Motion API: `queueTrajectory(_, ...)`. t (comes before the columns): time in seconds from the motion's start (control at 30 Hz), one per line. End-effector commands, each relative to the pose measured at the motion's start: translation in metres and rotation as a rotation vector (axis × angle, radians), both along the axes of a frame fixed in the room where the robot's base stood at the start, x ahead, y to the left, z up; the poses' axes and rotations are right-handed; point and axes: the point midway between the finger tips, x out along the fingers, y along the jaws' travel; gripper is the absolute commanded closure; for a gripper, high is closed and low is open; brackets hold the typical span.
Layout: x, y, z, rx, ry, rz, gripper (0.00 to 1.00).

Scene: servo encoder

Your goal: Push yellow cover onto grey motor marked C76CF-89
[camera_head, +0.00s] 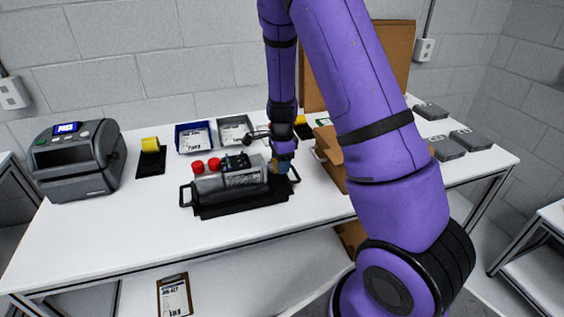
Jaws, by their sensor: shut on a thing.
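A grey motor (240,179) with a printed label lies on its side in a black handled tray (222,210); the marking is too small to read. My gripper (281,165) is at the motor's right end, shut on a small yellowish thing (281,171), which looks like the yellow cover. It is mostly hidden by my gripper. I cannot tell whether it touches the motor. Another yellow piece (150,144) stands on a black pad (151,165) at the left. Two red caps (206,166) sit at the motor's left end.
A label printer (75,160) stands at the left. A blue bin (181,149) and a grey bin (236,121) stand behind the tray. A cardboard box (330,150) is right of my gripper. Flat grey blocks (471,141) lie at the right. The table's front left is clear.

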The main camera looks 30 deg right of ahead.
Motion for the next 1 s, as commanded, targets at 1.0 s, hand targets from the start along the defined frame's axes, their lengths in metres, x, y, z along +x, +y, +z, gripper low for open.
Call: queueTrajectory(1.0,0.0025,0.0086,0.0000,0.000,0.000,0.002,0.72)
